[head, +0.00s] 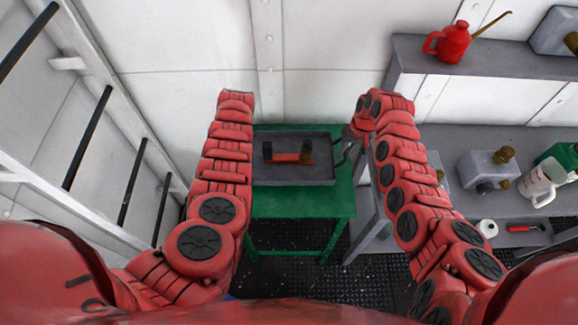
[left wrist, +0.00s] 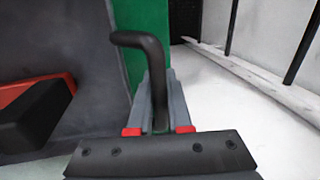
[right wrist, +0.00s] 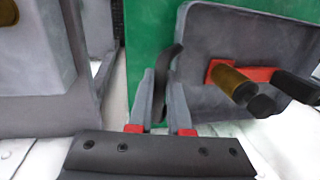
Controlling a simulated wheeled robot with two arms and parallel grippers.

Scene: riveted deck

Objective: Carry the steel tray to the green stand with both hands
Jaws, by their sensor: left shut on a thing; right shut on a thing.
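The steel tray (head: 277,177) is a dark grey rectangle over the top of the green stand (head: 300,207) in the head view. I cannot tell whether it rests on the stand or hangs just above it. A red bar with black and brass knobs (head: 290,157) lies on the tray. My left gripper (left wrist: 158,100) is shut on the tray's black left handle (left wrist: 140,40); my arm hides it in the head view. My right gripper (head: 350,143) is shut on the tray's black right handle (right wrist: 172,60), with green stand surface (right wrist: 148,40) behind it.
A red oil can (head: 448,43) stands on the shelf above. A white ladder-like frame (head: 95,100) is on the left.

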